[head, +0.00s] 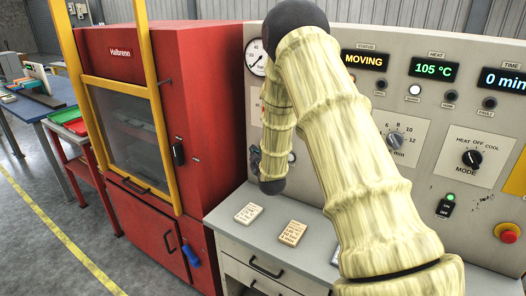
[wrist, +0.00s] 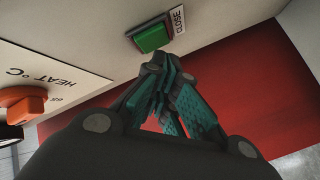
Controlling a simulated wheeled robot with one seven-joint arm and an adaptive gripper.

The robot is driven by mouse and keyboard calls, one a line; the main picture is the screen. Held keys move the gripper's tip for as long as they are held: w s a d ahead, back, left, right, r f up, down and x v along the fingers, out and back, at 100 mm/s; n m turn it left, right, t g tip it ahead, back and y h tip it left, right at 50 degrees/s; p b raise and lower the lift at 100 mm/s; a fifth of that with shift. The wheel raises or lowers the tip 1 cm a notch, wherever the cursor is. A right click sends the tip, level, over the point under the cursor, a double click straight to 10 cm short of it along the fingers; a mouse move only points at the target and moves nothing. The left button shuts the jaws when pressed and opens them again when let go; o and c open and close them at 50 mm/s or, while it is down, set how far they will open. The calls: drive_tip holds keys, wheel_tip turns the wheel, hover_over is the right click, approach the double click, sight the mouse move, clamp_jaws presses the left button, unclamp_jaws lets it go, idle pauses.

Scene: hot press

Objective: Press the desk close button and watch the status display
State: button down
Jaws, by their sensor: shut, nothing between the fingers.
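The status display (head: 364,60) on the control panel reads "MOVING" in orange letters in the head view. In the wrist view, a green button (wrist: 152,38) sits beside a "CLOSE" label (wrist: 179,20). My gripper (wrist: 160,62) is shut and empty, with its fingertips just below the green button in the picture. I cannot tell whether they touch it. In the head view my arm covers part of the panel, and the close button is hidden. The red press (head: 205,100) stands left of the panel.
An orange knob (wrist: 22,104) by a "HEAT °C" label is left of my gripper. A red emergency button (head: 507,232) is at the panel's right. Small cards, including one (head: 292,233), lie on the desk ledge. The floor (head: 50,220) at left is clear.

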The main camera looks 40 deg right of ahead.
drive_tip(key=shift+a, duration=0.15)
drive_tip(key=shift+s+a, duration=0.35)
drive_tip(key=shift+a, duration=0.4)
drive_tip(key=shift+s+a, duration=0.35)
drive_tip(key=shift+a, duration=0.45)
drive_tip(key=shift+s+a, duration=0.35)
drive_tip(key=shift+a, duration=0.4)
